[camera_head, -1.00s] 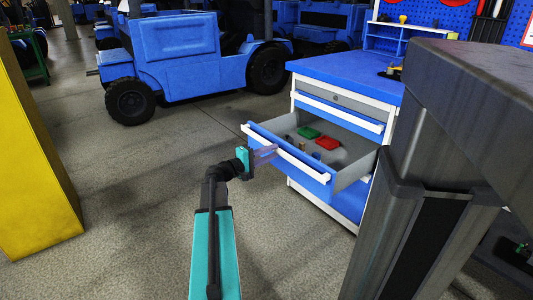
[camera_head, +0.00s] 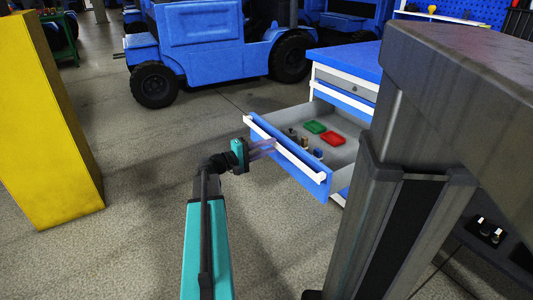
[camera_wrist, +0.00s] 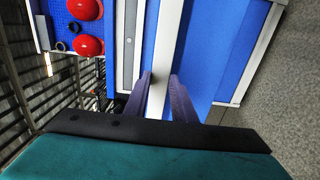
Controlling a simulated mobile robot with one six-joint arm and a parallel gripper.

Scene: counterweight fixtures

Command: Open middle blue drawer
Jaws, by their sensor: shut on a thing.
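The middle blue drawer (camera_head: 314,177) stands pulled well out of the blue and white cabinet (camera_head: 345,56). A white handle bar (camera_head: 288,145) runs along its front. My gripper (camera_head: 262,147) is at the left part of this handle. In the wrist view its two purple fingers (camera_wrist: 161,98) lie on either side of the white bar (camera_wrist: 165,60), shut on it.
A large dark grey column (camera_head: 400,150) fills the right and hides part of the cabinet. A yellow block (camera_head: 48,120) stands at the left. A blue vehicle (camera_head: 205,45) is parked behind. The concrete floor between the yellow block and the drawer is clear.

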